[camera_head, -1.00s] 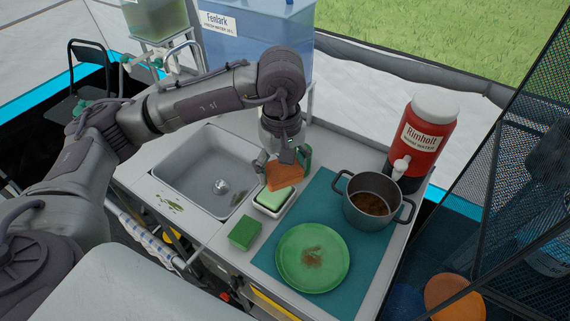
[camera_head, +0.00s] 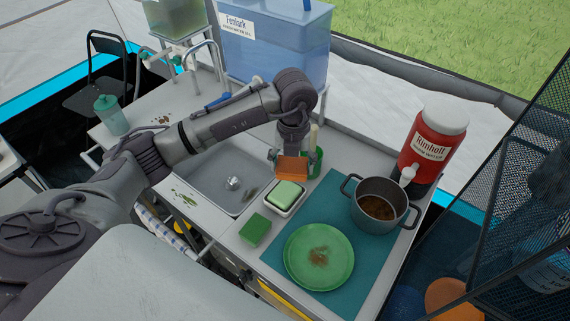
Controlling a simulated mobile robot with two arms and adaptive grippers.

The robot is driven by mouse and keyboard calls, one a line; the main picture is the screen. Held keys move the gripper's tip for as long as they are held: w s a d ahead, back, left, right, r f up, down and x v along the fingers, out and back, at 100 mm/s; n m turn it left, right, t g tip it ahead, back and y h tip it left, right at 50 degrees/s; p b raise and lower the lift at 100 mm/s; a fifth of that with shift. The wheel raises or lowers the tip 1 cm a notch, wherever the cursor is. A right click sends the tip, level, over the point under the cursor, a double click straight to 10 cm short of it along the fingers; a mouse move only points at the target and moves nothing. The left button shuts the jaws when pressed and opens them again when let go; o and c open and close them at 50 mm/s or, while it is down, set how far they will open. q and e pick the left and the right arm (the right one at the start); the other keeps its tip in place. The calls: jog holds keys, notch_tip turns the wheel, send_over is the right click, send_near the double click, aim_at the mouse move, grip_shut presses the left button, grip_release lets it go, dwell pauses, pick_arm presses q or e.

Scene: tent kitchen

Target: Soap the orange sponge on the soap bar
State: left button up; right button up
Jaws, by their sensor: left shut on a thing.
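The orange sponge (camera_head: 291,168) is held in my left gripper (camera_head: 292,157), which is shut on it. The sponge is just above and behind the soap bar in the picture, and I see no overlap with the bar's top. The pale green soap bar (camera_head: 287,194) lies in a white soap dish (camera_head: 272,201) on the counter between the sink and the teal mat. My right gripper is not in view.
A green sponge (camera_head: 255,230) lies in front of the dish. A green plate (camera_head: 319,256) with brown residue and a pot (camera_head: 379,204) stand on the teal mat (camera_head: 328,193). The sink (camera_head: 214,185) is left; a red dispenser (camera_head: 430,145) is right.

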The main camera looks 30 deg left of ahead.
pick_arm(q)
jog(key=n, duration=0.3)
jog(key=a+f+n, duration=0.1)
jog(key=n, duration=0.1)
jog(key=shift+w+f, duration=0.1)
jog(key=n, duration=0.1)
jog(key=f+n, duration=0.1)
jog(key=n, duration=0.1)
jog(key=a+n+p, duration=0.1)
jog(key=n, duration=0.1)
jog(key=shift+f, duration=0.2)
jog(key=shift+f+n, duration=0.25)
jog(key=shift+n, duration=0.45)
jog(key=b, duration=0.4)
send_over(285, 192)
notch_tip(285, 192, down, 5)
jog(key=shift+w+r, duration=0.1)
jog(key=shift+f+b, duration=0.4)
jog(key=shift+f, duration=0.2)
jog(key=shift+a, duration=0.1)
jog(key=shift+f+b, duration=0.6)
jog(key=shift+f, duration=0.5)
